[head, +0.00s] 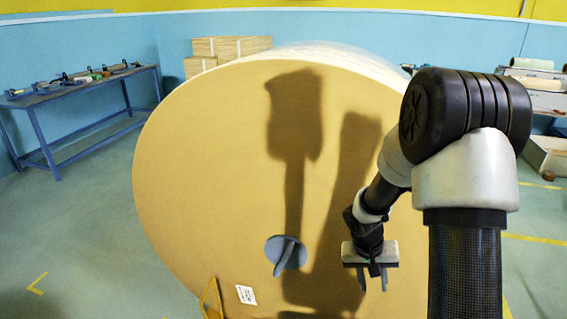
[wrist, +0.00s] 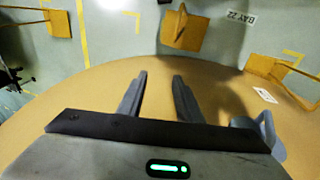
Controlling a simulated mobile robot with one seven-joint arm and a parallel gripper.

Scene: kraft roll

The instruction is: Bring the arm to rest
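My gripper (head: 373,286) hangs in front of the flat face of a large kraft roll (head: 215,150), at the lower right of that face in the head view. In the wrist view, my gripper's two fingers (wrist: 160,80) are apart with nothing between them. A grey round piece with a raised grip (head: 286,252) sits on the roll's face, left of my gripper and apart from it. Part of this grey piece (wrist: 272,140) shows at the right in the wrist view, partly hidden behind the gripper body. My arm casts a long shadow on the roll.
A white label (head: 246,295) is on the roll's lower face. A yellow-orange bracket (head: 211,298) stands at its lower edge; several similar ones (wrist: 186,30) show in the wrist view. A blue bench with tools (head: 85,85) is at left, cartons (head: 230,47) behind.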

